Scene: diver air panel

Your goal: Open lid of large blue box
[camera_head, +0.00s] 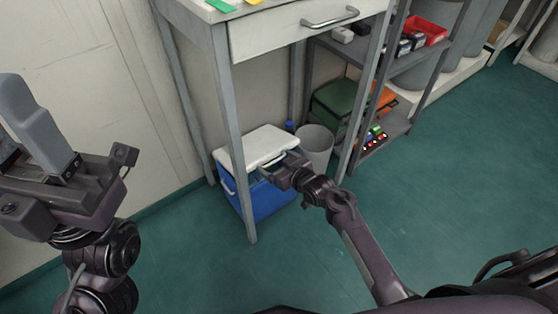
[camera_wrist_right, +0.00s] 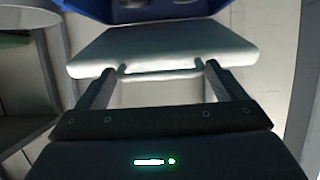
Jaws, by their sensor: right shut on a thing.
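The large blue box (camera_head: 268,200) stands on the floor under the drawer table. Its white lid (camera_head: 258,143) is on top and looks slightly raised at the front; how far I cannot tell. My right gripper (camera_head: 284,167) is at the lid's front edge. In the right wrist view, its fingers (camera_wrist_right: 160,75) are shut on the lid's handle (camera_wrist_right: 158,74). The white lid (camera_wrist_right: 160,48) fills the middle there, with part of the blue box (camera_wrist_right: 95,8) and some grey shapes beyond it. My left gripper (camera_head: 38,135) is raised at the left, away from the box; its jaw gap is unclear.
The table's front leg (camera_head: 235,150) stands close before the box, and the drawer (camera_head: 305,30) hangs above it. A grey bin (camera_head: 316,148) is right beside the box. A shelf (camera_head: 400,65) with several items stands further right. The green floor (camera_head: 210,265) in front is clear.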

